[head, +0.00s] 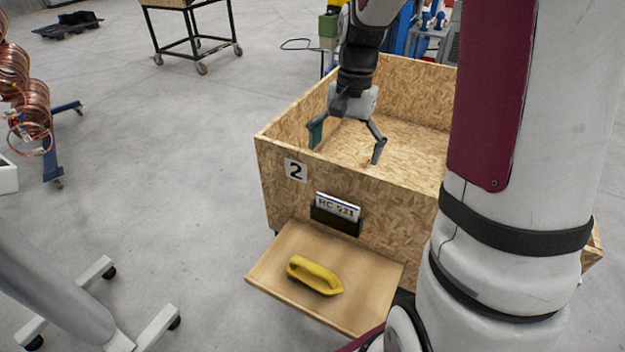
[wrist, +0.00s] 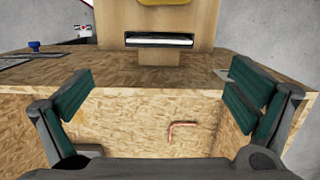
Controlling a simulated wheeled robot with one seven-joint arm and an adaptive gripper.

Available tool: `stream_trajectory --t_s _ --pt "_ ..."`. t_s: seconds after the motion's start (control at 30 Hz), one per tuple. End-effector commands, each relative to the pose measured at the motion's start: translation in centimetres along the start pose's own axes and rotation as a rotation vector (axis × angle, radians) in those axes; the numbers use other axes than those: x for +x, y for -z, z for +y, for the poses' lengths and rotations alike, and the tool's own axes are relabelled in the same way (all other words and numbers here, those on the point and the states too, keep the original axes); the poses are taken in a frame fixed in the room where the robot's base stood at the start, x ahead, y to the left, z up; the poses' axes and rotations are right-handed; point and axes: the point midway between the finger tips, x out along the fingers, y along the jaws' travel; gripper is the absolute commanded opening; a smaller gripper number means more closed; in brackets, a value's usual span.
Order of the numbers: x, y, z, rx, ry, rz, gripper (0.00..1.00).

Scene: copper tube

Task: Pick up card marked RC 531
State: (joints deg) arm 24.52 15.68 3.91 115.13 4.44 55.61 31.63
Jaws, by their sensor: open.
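The card marked RC 531 (head: 338,207) stands in a black holder (head: 336,222) on the front wall of the wooden crate (head: 285,205). In the wrist view the card (wrist: 160,41) shows as a thin white strip seen nearly edge-on in the dark holder, near the top centre. My gripper (head: 345,147) is open and empty. In the head view it hangs over the crate, behind and above the card, apart from it. In the wrist view its two green-padded fingers (wrist: 158,95) are spread wide at left and right.
A small board (head: 265,275) juts out below the card with a yellow object (head: 315,276) on it. The crate's front wall, with a "2" label (head: 296,170), rises beside my gripper. A small bent copper piece (wrist: 183,130) lies inside the crate. Copper coils (head: 30,100) stand far left.

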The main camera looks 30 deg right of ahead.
Motion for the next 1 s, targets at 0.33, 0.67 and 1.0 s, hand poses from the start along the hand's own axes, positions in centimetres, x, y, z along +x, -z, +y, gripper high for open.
stream_trajectory --t_s 0.33,0.67,1.0 --pt "4.6 0.3 0.3 0.027 -0.006 -0.019 1.00" --pt "8.9 0.4 0.2 0.025 -0.003 -0.014 1.00" --pt "11.9 0.3 0.3 0.025 -0.005 -0.017 1.00"
